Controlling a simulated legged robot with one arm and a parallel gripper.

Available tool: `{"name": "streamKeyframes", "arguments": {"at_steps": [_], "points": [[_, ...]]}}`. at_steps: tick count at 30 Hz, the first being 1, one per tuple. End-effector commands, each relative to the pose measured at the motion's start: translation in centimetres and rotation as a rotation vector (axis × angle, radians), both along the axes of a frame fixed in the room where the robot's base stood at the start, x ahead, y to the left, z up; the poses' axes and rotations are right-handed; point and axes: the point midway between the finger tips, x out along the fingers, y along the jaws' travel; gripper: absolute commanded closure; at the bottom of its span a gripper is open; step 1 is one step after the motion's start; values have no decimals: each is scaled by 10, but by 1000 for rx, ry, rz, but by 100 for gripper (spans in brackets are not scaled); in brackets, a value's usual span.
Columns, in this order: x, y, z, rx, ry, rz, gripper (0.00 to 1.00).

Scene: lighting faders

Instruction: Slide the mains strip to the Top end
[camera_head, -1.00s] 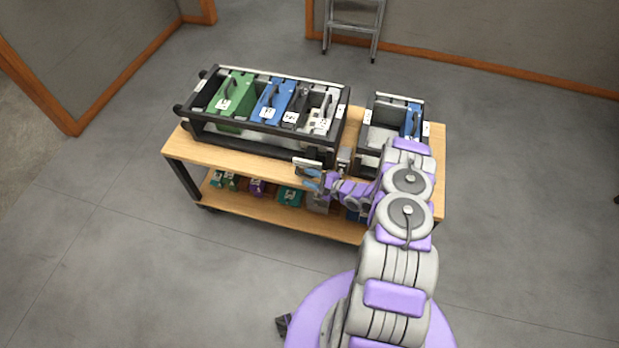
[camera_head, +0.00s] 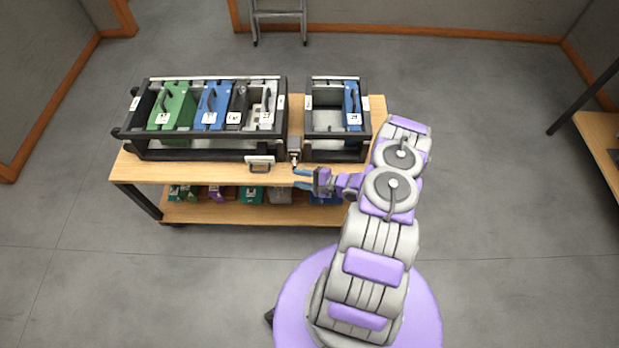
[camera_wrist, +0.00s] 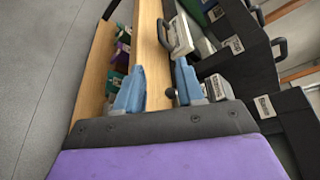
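Several strips with handles and small labels stand in a black-framed rack (camera_head: 205,153) on the wooden cart: a green one (camera_head: 172,103), a blue one (camera_head: 213,103), a black one (camera_head: 238,104) and a grey one (camera_head: 263,103).
A smaller black rack (camera_head: 337,156) with a blue strip (camera_head: 352,104) stands to the right. A small grey block with a knob (camera_head: 295,148) sits between the racks. Several coloured modules lie on the lower shelf (camera_head: 225,211). A ladder (camera_head: 278,18) stands behind.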

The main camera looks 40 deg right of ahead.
Motion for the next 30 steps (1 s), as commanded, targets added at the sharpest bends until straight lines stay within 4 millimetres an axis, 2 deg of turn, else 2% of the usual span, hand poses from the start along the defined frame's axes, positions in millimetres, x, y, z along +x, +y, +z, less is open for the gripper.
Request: {"name": "streamKeyframes", "arguments": {"at_steps": [3,9,30], "points": [[-13,-11,4,-1,1,-4,62],[-24,-19,6,-1,2,-1,62],[-26,-19,6,-1,3,-1,62]]}}
